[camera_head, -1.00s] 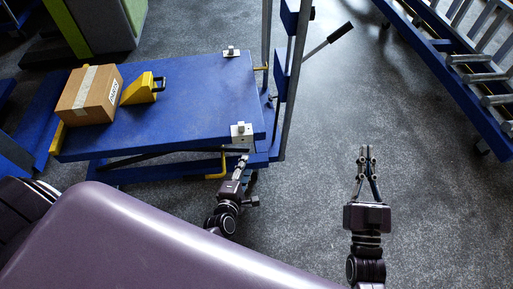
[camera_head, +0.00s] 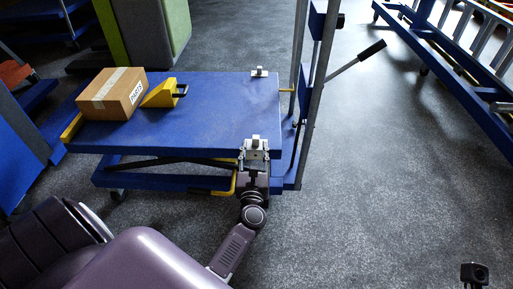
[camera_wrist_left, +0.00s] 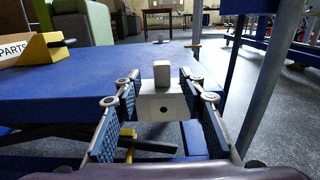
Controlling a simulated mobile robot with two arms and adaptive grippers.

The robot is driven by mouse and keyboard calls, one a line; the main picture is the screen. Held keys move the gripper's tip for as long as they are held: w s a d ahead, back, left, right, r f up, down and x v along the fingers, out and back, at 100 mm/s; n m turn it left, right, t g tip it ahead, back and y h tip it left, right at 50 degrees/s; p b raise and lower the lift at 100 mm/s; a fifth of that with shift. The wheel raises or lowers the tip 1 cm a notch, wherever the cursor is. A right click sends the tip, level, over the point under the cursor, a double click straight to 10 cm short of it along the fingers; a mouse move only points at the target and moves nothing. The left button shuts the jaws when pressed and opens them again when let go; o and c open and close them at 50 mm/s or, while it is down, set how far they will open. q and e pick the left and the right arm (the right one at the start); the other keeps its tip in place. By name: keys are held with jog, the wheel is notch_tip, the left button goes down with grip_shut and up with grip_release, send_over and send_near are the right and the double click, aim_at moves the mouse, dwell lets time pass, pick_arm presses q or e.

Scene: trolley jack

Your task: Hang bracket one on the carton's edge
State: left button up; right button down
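The brown carton (camera_head: 112,94) lies on the left of the blue platform, its "PARTS" label facing right. No part bears a readable name "bracket one". A pale block with an upright knob (camera_head: 255,150) sits at the platform's near right edge; it also shows in the left wrist view (camera_wrist_left: 162,104). A similar pale block (camera_head: 260,72) sits at the far right edge. A yellow wedge-shaped piece (camera_head: 160,94) with a dark handle stands beside the carton. My left gripper (camera_wrist_left: 160,84) is open, its fingers on either side of the near block. My right gripper's fingers are out of view.
The blue platform (camera_head: 205,115) is bare between the yellow piece and the pale blocks. Upright posts (camera_head: 305,120) and a lever (camera_head: 358,58) stand at its right. A blue rack (camera_head: 450,72) is at the upper right. The grey floor between is clear.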

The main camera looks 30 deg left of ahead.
aim_at(256, 141)
pick_arm(q)
jog(key=x, duration=0.3)
jog(key=shift+w+r, duration=0.2)
jog(key=shift+w, duration=0.15)
grip_shut()
